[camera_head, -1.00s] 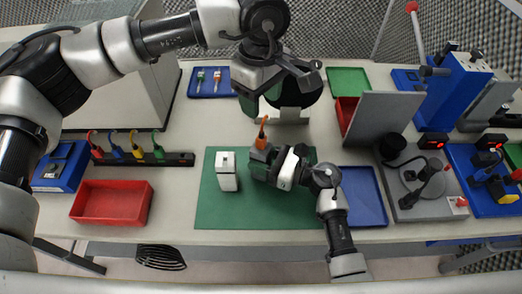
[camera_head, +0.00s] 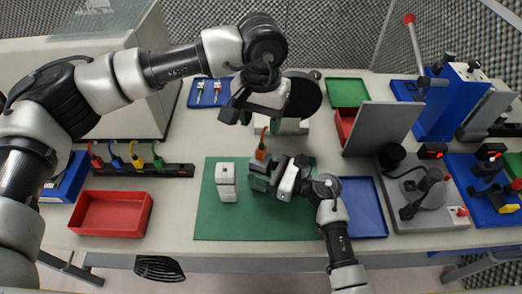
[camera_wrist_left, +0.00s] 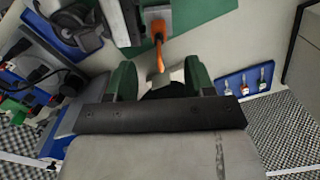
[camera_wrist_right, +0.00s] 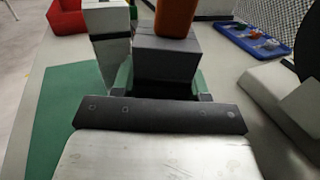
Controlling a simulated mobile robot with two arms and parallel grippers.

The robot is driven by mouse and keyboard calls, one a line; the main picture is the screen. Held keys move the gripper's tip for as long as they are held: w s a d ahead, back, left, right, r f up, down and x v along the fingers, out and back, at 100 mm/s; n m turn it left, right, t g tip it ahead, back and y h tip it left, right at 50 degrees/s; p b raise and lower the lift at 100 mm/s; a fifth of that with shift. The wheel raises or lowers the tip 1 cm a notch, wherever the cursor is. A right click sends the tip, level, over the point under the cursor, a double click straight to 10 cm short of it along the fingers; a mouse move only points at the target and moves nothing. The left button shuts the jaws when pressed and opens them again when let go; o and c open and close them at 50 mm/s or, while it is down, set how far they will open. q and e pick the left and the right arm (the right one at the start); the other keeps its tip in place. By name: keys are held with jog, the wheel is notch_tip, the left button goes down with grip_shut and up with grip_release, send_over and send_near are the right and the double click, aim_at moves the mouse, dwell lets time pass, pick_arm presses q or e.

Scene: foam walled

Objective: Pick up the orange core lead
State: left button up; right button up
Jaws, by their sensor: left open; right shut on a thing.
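The orange core lead (camera_head: 261,147) stands upright on a grey block, with a thin curved end on top. In the left wrist view its orange body (camera_wrist_left: 157,28) points toward my jaws, and its thin end lies near the gap between the fingertips. My left gripper (camera_head: 252,118) is open just above the lead, with no visible grip on it. My right gripper (camera_head: 263,178) is shut on the grey block (camera_wrist_right: 166,58), over the green mat (camera_head: 215,222). In the right wrist view the lead's orange base (camera_wrist_right: 176,16) rises from this block.
A white block (camera_head: 227,180) stands on the mat, left of my right gripper. A rack (camera_head: 180,170) with several coloured leads and a red bin (camera_head: 110,232) lie to the left. A blue tray (camera_head: 364,205) and a grey panel (camera_head: 382,132) are to the right.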

aim_at(261, 147)
pick_arm(q)
notch_tip(261, 147, down, 9)
jog(key=shift+f, duration=0.15)
grip_shut()
dwell(0.5)
